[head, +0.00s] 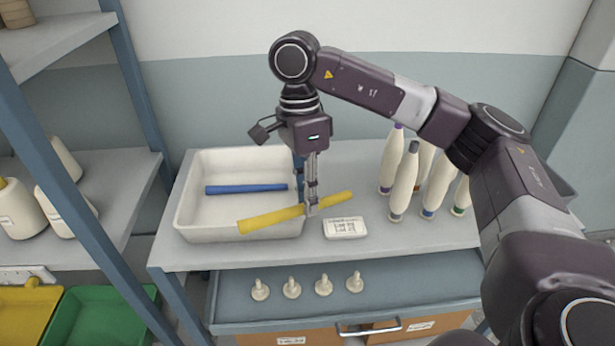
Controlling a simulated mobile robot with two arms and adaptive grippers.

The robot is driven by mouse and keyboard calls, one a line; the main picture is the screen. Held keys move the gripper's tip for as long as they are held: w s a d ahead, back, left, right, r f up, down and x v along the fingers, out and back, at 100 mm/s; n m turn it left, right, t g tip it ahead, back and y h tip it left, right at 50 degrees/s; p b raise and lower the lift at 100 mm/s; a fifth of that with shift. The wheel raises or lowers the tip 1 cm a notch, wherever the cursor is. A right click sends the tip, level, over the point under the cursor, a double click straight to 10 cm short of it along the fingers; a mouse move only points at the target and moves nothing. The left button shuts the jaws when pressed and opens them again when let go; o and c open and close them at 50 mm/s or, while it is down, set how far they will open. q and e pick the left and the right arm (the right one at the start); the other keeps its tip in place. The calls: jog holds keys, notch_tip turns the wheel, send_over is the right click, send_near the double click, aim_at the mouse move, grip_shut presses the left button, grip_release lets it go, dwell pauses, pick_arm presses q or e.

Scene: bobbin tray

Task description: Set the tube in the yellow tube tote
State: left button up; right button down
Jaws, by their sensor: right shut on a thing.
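My right gripper (317,205) points down and is shut on a yellow tube (270,219) near the middle of its length. The tube lies roughly level, slightly tilted in the picture. Its left part overlaps the front right of a white tray (190,232), and its right end sticks out past the fingers. I cannot tell whether it touches the tray's rim. A yellow tote (22,318) is at the lower left, partly cut off by the picture's edge. My left gripper is out of view.
A blue tube (246,189) lies in the white tray. Several white bobbins (404,182) stand at the table's right, and a white label block (345,227) is near the gripper. A green tote (88,318) adjoins the yellow one. A blue shelf post (85,205) stands between table and totes.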

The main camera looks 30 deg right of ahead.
jog(key=s+a+f+n+t+h, duration=0.1)
jog(key=s+a+f+n, duration=0.2)
jog(key=s+f+n, duration=0.4)
jog(key=s+a+f+n+h, duration=0.1)
jog(key=s+a+f+n, duration=0.3)
jog(key=s+f+n, duration=0.3)
notch_tip(320, 180, down, 8)
jog(key=n, duration=0.5)
jog(key=shift+n+t, duration=0.3)
jog(key=shift+t, duration=0.1)
